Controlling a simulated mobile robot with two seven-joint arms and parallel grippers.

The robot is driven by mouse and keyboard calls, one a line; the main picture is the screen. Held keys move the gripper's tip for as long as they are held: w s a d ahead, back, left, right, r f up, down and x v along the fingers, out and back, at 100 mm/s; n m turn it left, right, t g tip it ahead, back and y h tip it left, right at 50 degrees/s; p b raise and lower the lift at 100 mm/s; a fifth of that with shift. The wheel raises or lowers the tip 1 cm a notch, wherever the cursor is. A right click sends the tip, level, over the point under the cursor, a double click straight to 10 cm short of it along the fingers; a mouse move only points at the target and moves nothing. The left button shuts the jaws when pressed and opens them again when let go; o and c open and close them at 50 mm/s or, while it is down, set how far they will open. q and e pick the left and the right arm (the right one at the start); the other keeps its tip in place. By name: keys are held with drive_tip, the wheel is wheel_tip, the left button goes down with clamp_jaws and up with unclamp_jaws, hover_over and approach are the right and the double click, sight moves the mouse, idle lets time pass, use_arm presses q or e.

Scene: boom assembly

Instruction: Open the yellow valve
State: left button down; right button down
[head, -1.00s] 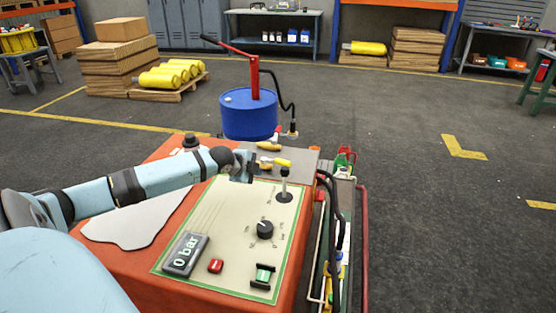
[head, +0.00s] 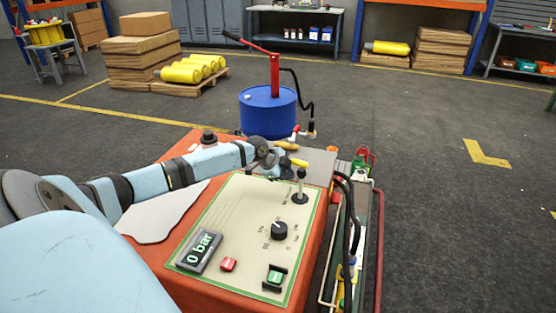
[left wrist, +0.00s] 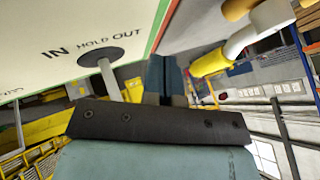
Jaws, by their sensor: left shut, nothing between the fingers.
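The yellow valve handle (head: 299,162) shows at the far end of the orange console, by the grey plate. It also shows in the left wrist view as a yellow handle (left wrist: 211,61) beside a white pipe. My left gripper (head: 275,162) is just left of the yellow handle in the head view. In the left wrist view its fingers (left wrist: 167,85) are shut and empty, with the handle to their right and a visible gap between. A tan handle (head: 285,145) is just beyond the yellow one. My right gripper is not in view.
The lever marked IN, HOLD, OUT (head: 300,188) stands close in front of the yellow handle. The panel (head: 225,215) has a black knob (head: 279,230) and a display (head: 199,251) reading 0 bar. A blue drum (head: 268,112) with a red pump stands behind.

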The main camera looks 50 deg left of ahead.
sight(297, 164)
use_arm(q)
drive_tip(key=shift+w+a, duration=0.15)
drive_tip(key=shift+w, duration=0.5)
drive_tip(key=shift+w+a, duration=0.15)
drive_tip(key=shift+w, duration=0.45)
drive_tip(key=shift+w+a+r, duration=0.15)
drive_tip(key=shift+w, duration=0.2)
drive_tip(key=shift+w+a+r, duration=0.1)
drive_tip(key=shift+w, duration=0.25)
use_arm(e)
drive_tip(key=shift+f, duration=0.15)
use_arm(q)
drive_tip(key=shift+w+r+n+p, duration=0.25)
drive_tip(key=shift+n+p, duration=0.15)
drive_tip(key=shift+p, duration=0.35)
drive_tip(key=shift+w+d+y, duration=0.1)
drive_tip(key=shift+w+y, duration=0.2)
drive_tip(key=shift+y, duration=0.1)
drive_tip(key=shift+w+f, duration=0.2)
drive_tip(key=shift+w, duration=0.05)
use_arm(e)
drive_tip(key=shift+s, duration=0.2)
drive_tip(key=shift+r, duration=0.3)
